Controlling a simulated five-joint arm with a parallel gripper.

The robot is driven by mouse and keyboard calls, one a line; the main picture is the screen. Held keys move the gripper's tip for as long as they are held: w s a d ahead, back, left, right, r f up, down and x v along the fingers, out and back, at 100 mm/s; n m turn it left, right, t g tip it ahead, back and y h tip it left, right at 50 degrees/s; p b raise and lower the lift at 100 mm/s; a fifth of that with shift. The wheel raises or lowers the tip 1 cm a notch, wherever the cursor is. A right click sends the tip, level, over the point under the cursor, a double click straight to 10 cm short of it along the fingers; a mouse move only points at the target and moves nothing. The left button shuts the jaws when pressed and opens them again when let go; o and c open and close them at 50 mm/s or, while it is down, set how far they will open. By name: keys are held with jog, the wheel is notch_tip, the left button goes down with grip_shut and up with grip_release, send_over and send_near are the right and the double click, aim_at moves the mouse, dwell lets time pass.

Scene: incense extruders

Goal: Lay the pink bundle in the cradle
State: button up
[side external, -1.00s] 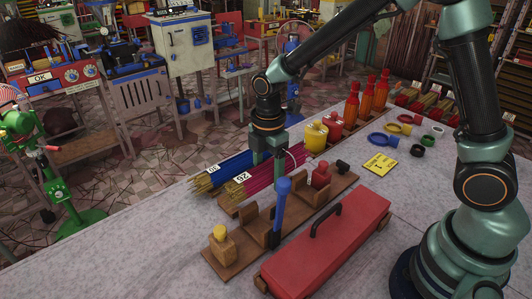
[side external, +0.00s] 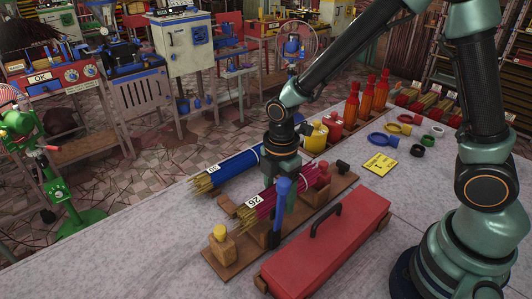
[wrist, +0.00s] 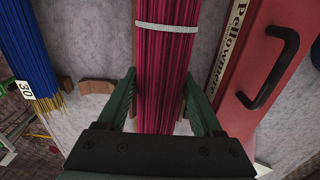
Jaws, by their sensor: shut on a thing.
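The pink bundle (side external: 265,203), with gold stick ends and a "26" tag, is held lengthwise over the wooden cradle (side external: 222,262). In the wrist view the bundle (wrist: 166,60) has a pale band and runs between the fingers of my gripper (wrist: 160,100). In the side view my gripper (side external: 285,180) is shut on the bundle near its far part, above the cradle board. The bundle's near end is close to the cradle's wooden uprights. I cannot tell whether it touches them. A blue-handled tool (side external: 279,203) stands in front and partly hides the gripper and bundle.
A blue bundle (side external: 228,172) tagged "30" lies to the left. A red case (side external: 330,240) with a black handle lies close along the cradle's right side. Yellow and red bottles stand behind.

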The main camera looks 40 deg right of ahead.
jog(key=shift+f, duration=1.95)
jog(key=o, duration=0.9)
jog(key=shift+r, duration=0.1)
jog(key=shift+r, duration=3.9)
jog(key=shift+r, duration=0.1)
